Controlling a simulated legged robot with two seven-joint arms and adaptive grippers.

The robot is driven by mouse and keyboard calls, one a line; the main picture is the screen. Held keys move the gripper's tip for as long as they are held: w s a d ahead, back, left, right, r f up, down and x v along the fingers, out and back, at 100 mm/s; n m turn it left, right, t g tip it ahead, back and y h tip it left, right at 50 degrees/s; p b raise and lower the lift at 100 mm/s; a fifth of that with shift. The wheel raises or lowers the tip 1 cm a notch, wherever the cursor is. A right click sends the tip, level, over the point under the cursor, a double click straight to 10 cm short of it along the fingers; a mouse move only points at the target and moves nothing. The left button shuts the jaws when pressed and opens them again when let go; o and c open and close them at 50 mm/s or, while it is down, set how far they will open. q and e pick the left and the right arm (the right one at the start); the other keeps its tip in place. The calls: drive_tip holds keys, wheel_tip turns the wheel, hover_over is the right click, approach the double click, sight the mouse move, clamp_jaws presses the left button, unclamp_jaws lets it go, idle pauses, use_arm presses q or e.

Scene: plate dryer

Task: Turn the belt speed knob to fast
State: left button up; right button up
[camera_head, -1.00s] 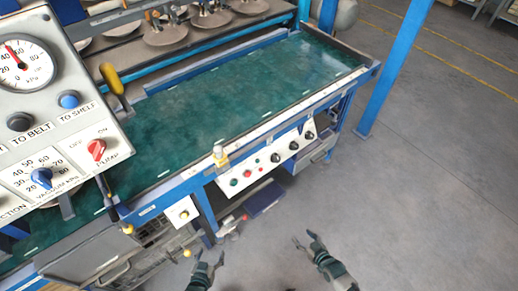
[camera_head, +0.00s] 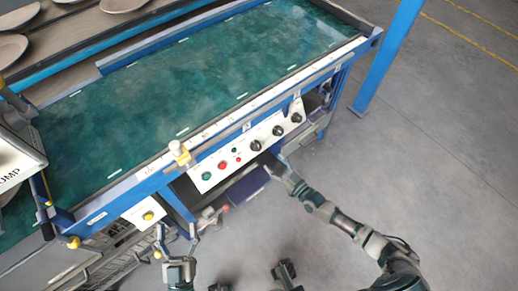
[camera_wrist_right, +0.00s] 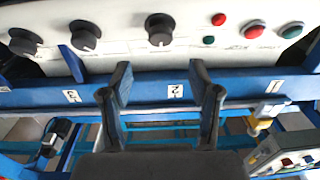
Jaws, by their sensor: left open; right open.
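The white control panel (camera_head: 215,178) on the front of the green belt table carries three black knobs: a near one (camera_head: 256,145), a middle one (camera_head: 278,130) and a far one (camera_head: 297,117). Their labels are too small to read, so I cannot tell which sets belt speed. My right gripper (camera_head: 275,162) is open and empty, just in front of the panel by the near knob. In the right wrist view, upside down, my right gripper (camera_wrist_right: 161,82) points at the near knob (camera_wrist_right: 160,29), apart from it. My left gripper (camera_head: 177,240) is open and empty, lower left.
The panel also has red and green buttons (camera_head: 207,176). A blue rail with number tags (camera_wrist_right: 175,91) runs along the panel's edge. The green belt (camera_head: 200,80) lies above.

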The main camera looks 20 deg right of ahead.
sight(259, 147)
drive_tip(key=x, duration=0.3)
drive_tip(key=b+x, duration=0.1)
drive_tip(key=x, duration=0.2)
drive_tip(key=b+x, duration=0.1)
drive_tip(key=x, duration=0.2)
drive_tip(key=shift+s+a, duration=0.15)
drive_tip(key=shift+a, duration=0.25)
drive_tip(key=shift+d, duration=0.65)
drive_tip(key=shift+c, duration=0.5)
drive_tip(key=shift+d+f, duration=0.1)
drive_tip(key=shift+d, duration=0.1)
drive_tip(key=c, duration=0.8)
drive_tip(key=shift+c, duration=1.2)
drive_tip(key=shift+a+r, duration=0.25)
drive_tip(key=shift+a, duration=0.25)
use_arm(q)
drive_tip(key=shift+s+a+r+n+t+h, duration=0.1)
drive_tip(key=shift+s+r+n+t+h, duration=0.1)
drive_tip(key=shift+s+r+t, duration=0.85)
drive_tip(key=shift+s+a+r+n+t+h, duration=0.1)
drive_tip(key=shift+s+r+n+t, duration=0.1)
drive_tip(key=shift+s+r+t, duration=0.8)
use_arm(e)
drive_tip(key=shift+d, duration=0.25)
